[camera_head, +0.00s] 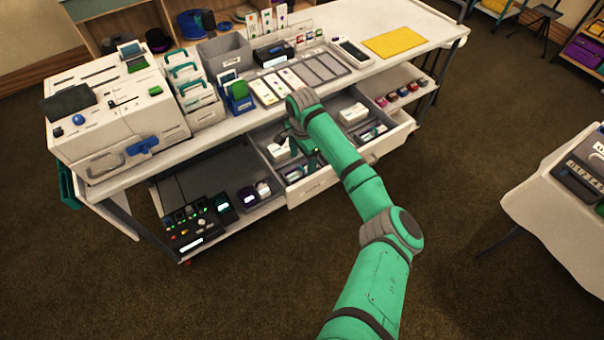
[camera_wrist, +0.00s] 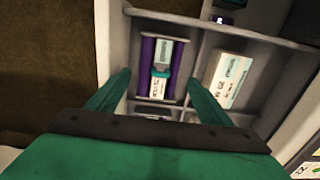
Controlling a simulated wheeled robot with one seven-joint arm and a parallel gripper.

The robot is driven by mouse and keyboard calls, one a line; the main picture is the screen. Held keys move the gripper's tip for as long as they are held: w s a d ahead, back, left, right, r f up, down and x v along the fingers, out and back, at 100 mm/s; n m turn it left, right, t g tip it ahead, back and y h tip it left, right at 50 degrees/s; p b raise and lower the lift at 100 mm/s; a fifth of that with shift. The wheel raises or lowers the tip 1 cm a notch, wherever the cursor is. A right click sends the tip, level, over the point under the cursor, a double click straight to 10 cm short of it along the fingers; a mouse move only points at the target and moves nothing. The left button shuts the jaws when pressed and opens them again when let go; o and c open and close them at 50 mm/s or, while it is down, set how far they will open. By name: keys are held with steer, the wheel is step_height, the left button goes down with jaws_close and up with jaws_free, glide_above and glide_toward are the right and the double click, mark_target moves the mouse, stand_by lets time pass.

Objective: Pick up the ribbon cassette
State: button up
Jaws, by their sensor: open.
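What looks like the ribbon cassette (camera_wrist: 146,66), with purple sides and a pale printed label in its middle, lies in a drawer compartment in the wrist view. My gripper (camera_wrist: 158,80) is open above it, one finger toward each purple side. I cannot tell whether the fingers touch it. In the head view my gripper (camera_head: 308,152) reaches down into the open drawer (camera_head: 312,188), and my arm hides much of what lies under it. I cannot make out the cassette there.
A white labelled box (camera_wrist: 228,78) lies in the neighbouring compartment, past a thin divider (camera_wrist: 196,60). Drawer walls and dividers stand close around the fingers. The tabletop (camera_head: 410,25) overhangs the drawer's back. A lower shelf (camera_head: 205,180) with devices is at left.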

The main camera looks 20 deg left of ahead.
mark_target(302, 169)
step_height(302, 169, down, 4)
steer(key=shift+w+a+r, duration=0.1)
steer(key=shift+r, duration=0.05)
steer(key=shift+d+f, duration=0.2)
steer(key=shift+f, duration=0.35)
steer(key=shift+a, duration=0.15)
steer(key=shift+c, duration=0.5)
steer(key=shift+a, duration=0.1)
steer(key=c, duration=0.7)
steer(key=shift+r, duration=0.15)
step_height(302, 169, up, 18)
steer(key=shift+f, duration=0.15)
